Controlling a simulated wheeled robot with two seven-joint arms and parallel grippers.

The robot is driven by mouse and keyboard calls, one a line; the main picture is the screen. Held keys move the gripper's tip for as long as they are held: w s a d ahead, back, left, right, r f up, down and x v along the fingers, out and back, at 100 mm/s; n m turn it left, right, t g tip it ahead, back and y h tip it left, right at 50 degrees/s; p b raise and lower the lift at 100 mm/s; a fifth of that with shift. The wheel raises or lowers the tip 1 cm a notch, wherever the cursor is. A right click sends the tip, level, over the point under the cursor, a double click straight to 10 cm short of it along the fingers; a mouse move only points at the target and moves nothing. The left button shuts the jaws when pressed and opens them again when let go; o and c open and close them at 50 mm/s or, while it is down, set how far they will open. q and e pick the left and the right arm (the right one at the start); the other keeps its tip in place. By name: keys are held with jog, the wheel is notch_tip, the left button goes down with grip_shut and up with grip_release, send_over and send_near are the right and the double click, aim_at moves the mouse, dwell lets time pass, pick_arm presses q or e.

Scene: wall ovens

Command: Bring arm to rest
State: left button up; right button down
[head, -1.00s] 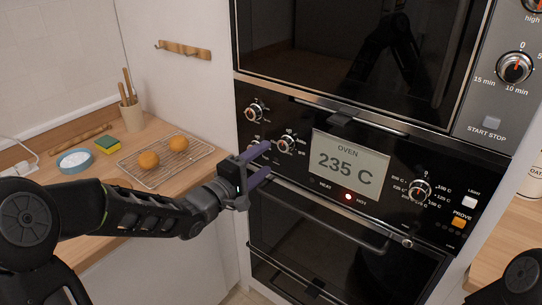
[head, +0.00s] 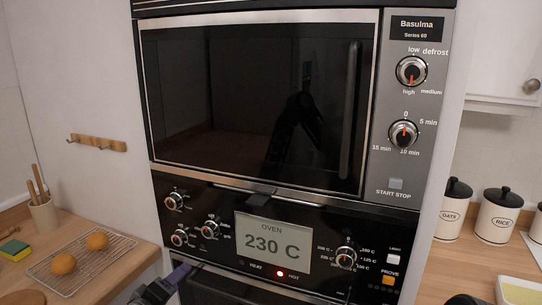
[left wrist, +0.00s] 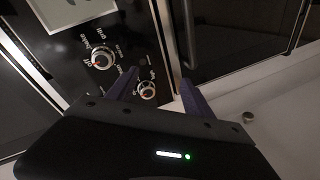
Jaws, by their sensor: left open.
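My left gripper (head: 172,279) is at the bottom edge of the head view, low in front of the oven's left side and mostly cut off. In the left wrist view its two purple fingers (left wrist: 160,88) are spread apart, with nothing between them that they hold. Two oven knobs (left wrist: 102,58) (left wrist: 147,90) show beyond the fingers; I cannot tell the exact gap to them. My right gripper is not in view.
The oven display (head: 272,243) reads 230 C, with a red light lit below it. The microwave door (head: 260,100) above is shut. A wire rack (head: 82,262) with two orange round items is on the left counter. Canisters (head: 497,215) stand on the right.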

pick_arm(q)
jog(key=s+d+f+m+g, duration=0.1)
jog(key=s+d+f+g, duration=0.15)
jog(key=f, duration=0.45)
jog(key=s+d+f+m+g, duration=0.1)
jog(key=s+f+m+g, duration=0.15)
jog(key=f, duration=0.45)
jog(key=s+d+f+m+g, duration=0.2)
jog(key=s+d+f+g, duration=0.2)
jog(key=s+f, duration=0.7)
jog(key=s+d+f+m+g, duration=0.2)
jog(key=s+d+f+g, duration=0.3)
jog(key=s, duration=1.2)
jog(key=d+f, duration=0.4)
jog(key=f, duration=0.2)
jog(key=shift+d, duration=0.25)
